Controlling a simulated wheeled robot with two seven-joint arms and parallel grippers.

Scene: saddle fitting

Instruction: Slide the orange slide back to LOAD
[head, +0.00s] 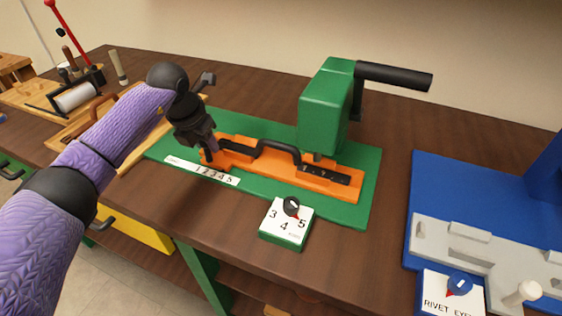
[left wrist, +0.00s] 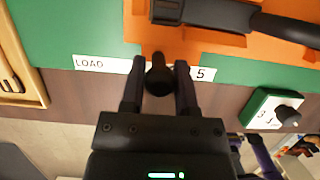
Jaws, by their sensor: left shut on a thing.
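The orange slide (head: 318,183) lies along the green base (head: 368,190) under the green press head (head: 326,108). A black bar handle (head: 278,147) runs along its top. My left gripper (head: 208,151) is at the slide's left end. In the left wrist view my left gripper (left wrist: 158,76) is shut on a dark round knob (left wrist: 158,80) by the slide's orange edge (left wrist: 218,38). The white scale strip (head: 200,170) lies in front, with numbers 1 to 5. In the left wrist view its LOAD end (left wrist: 88,63) is left of the fingers, which hide most numbers. My right gripper is out of view.
A green block with a numbered dial (head: 287,220) stands in front of the base. A blue fixture (head: 440,190) with grey parts is at the right. A wooden tray and tools fill the back left. A black lever (head: 395,76) sticks out from the press.

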